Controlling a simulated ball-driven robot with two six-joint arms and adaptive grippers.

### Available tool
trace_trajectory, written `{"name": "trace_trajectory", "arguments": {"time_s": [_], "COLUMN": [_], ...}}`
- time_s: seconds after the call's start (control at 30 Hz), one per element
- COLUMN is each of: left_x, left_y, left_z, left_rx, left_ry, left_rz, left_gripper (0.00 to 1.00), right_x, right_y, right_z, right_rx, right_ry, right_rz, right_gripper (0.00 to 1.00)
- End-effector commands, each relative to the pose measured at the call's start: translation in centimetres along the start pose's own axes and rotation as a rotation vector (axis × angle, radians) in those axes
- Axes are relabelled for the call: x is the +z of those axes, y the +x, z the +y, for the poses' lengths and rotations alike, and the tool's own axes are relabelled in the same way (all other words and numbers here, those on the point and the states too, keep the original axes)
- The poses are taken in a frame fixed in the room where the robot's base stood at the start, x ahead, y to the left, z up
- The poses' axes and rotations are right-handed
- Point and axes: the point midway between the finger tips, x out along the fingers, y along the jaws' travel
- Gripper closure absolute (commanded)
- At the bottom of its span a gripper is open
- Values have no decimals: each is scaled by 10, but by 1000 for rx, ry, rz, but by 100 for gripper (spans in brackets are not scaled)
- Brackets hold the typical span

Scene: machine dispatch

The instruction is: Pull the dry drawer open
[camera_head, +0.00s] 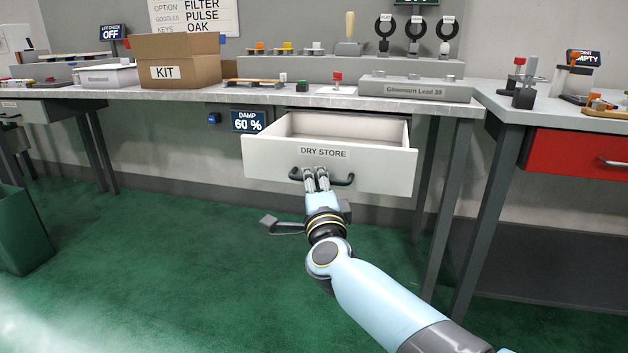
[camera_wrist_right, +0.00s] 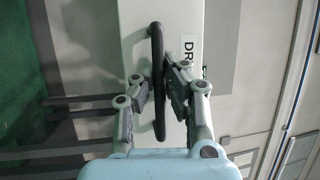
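The dry drawer (camera_head: 370,173) is white, labelled DRY STORE, and hangs under the grey bench. It stands pulled out, and its inside shows empty where I can see it. Its dark bar handle (camera_head: 343,182) is on the front; it also shows in the right wrist view (camera_wrist_right: 157,60). My right gripper (camera_head: 315,177) is at the handle, and its fingers (camera_wrist_right: 160,88) lie on both sides of the bar, closed in on it. The fingers hide the middle of the handle in the head view. My left gripper is not in view.
A blue DAMP 60 % display (camera_head: 249,122) is left of the drawer. A KIT box (camera_head: 178,60) and a grey block (camera_head: 415,88) stand on the bench. A red drawer (camera_head: 575,155) is at the right, a green bin (camera_head: 22,230) at the left. The green floor ahead is clear.

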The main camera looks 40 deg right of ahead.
Motion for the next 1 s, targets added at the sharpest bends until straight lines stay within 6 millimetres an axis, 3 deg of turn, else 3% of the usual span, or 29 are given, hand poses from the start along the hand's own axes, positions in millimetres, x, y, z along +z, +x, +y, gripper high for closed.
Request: {"name": "trace_trajectory", "arguments": {"time_s": [0.3, 0.6, 0.83, 1.0], "left_x": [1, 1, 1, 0], "left_y": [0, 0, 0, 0], "left_z": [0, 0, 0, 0], "left_rx": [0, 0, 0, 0], "left_ry": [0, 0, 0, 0], "left_rz": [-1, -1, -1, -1], "left_gripper": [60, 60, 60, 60], "right_x": [-18, -19, -19, -19], "right_y": [42, 44, 44, 44], "right_z": [11, 12, 11, 10], "right_rx": [3, 5, 4, 2], "right_ry": [-7, -5, -4, -3], "right_rz": [-1, -2, -1, -1], "right_gripper": [100, 100, 68, 66]}}
